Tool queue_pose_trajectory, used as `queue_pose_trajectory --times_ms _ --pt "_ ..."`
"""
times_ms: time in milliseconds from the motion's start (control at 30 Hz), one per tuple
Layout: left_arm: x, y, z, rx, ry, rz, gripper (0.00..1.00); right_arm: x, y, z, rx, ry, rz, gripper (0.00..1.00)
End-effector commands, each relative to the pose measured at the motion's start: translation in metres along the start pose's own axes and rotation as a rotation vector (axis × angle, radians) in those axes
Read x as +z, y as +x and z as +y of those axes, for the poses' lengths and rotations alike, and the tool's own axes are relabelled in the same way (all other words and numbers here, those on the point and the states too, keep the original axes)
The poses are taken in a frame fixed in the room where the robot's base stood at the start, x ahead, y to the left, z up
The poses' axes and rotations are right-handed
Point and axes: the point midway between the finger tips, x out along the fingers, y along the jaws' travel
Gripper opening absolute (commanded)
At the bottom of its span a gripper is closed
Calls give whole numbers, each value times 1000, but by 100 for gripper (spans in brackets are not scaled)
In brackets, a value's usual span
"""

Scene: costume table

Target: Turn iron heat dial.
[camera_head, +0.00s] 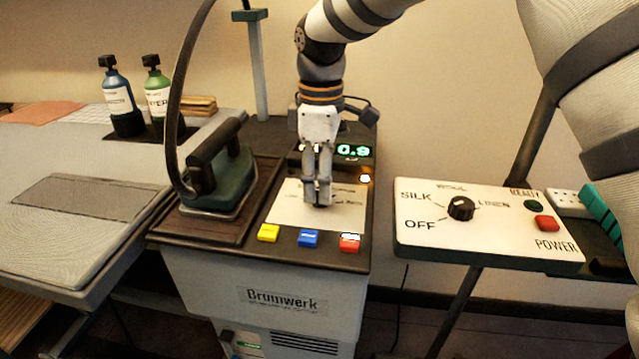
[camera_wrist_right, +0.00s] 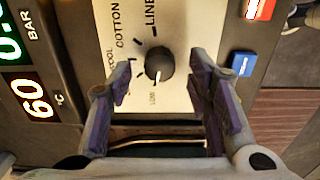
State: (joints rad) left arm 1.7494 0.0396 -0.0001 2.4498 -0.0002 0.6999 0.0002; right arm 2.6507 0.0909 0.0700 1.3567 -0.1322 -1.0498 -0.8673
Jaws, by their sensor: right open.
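My right gripper (camera_head: 318,198) points down over the cream dial panel (camera_head: 284,210) on the ironing station. It hides the dial there. In the right wrist view, the black round heat dial (camera_wrist_right: 160,62) lies between the two spread fingers of the open gripper (camera_wrist_right: 161,78). I cannot tell whether the fingertips touch it. Its white mark points down toward the label nearest the gripper, which seems to read LOW. Labels LINEN, COTTON and one ending in OOL also show. The green iron (camera_head: 222,180) rests on a brown pad. My left gripper is not in view.
Yellow (camera_head: 268,233), blue (camera_head: 308,238) and red (camera_head: 349,243) buttons line the station's front edge. Lit displays (camera_head: 352,150) stand behind the gripper. A separate white control box (camera_head: 490,222) with its own knob (camera_head: 461,208) is right. Two bottles (camera_head: 118,90) stand back left.

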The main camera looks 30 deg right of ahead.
Motion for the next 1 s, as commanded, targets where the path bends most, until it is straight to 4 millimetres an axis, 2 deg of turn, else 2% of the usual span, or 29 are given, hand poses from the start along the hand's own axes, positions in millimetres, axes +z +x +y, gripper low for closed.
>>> queue_pose_trajectory --times_ms 133,400,600,1000 --pt "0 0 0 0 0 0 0 0 14 0 -1 0 -1 46" --pt "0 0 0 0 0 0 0 0 16 0 1 0 1 46" --pt "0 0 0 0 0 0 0 0 16 0 1 0 1 1" --pt "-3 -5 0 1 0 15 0 0 14 0 2 60 2 0"
